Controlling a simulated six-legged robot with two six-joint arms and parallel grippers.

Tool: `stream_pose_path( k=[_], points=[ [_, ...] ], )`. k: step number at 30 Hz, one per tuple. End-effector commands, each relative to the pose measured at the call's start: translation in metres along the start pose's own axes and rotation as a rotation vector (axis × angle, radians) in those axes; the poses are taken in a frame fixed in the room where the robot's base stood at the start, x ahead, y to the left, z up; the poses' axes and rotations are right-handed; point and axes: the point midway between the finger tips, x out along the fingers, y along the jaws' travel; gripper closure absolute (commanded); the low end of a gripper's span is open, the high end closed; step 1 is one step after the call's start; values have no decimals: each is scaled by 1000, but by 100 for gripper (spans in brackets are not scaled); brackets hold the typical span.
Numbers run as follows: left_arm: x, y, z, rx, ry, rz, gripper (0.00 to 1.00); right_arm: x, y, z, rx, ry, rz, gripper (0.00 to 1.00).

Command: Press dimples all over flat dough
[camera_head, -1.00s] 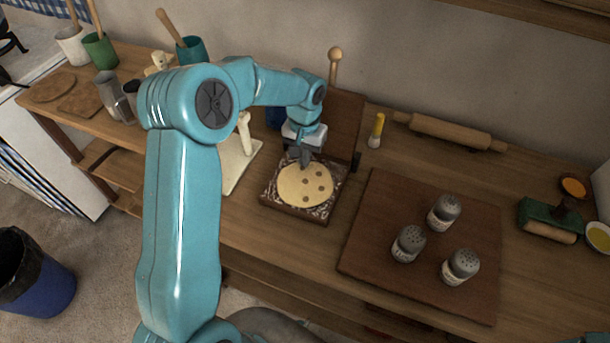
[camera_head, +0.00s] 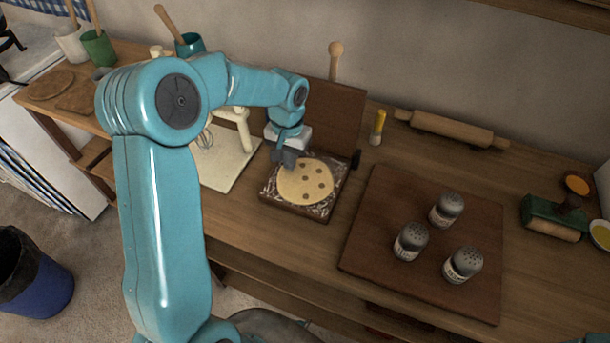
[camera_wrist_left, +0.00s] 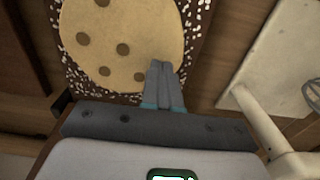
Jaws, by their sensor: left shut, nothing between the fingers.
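The flat round dough (camera_head: 307,187) lies on a dark, white-speckled square board (camera_head: 308,211) on the counter. It also shows in the left wrist view (camera_wrist_left: 150,35), with several dark round dimples spread over it. My left gripper (camera_head: 286,164) is shut and empty, at the dough's upper left edge. In the left wrist view its fingertips (camera_wrist_left: 160,66) overlap the dough's rim; I cannot tell whether they touch it. My right gripper is not in view.
A brown board (camera_head: 420,265) with several shakers (camera_head: 463,265) stands to the right. A rolling pin (camera_head: 450,131) and a yellow-handled brush (camera_head: 378,127) lie behind. An upright dark panel (camera_head: 335,115) stands behind the dough. A pale board (camera_head: 228,165) with a whisk stand is to the left.

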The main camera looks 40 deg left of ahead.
Motion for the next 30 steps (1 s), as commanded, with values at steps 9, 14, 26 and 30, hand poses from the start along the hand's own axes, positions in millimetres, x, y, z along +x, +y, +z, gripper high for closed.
stream_pose_path(
  k=[9,14,26,30],
  points=[
    [0,0,0,1,0,0,100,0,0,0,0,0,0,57],
    [4,0,0,1,0,0,100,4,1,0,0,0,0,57],
    [10,0,0,1,-1,0,100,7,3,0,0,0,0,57],
    [11,0,0,1,-1,0,100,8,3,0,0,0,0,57]
  ],
)
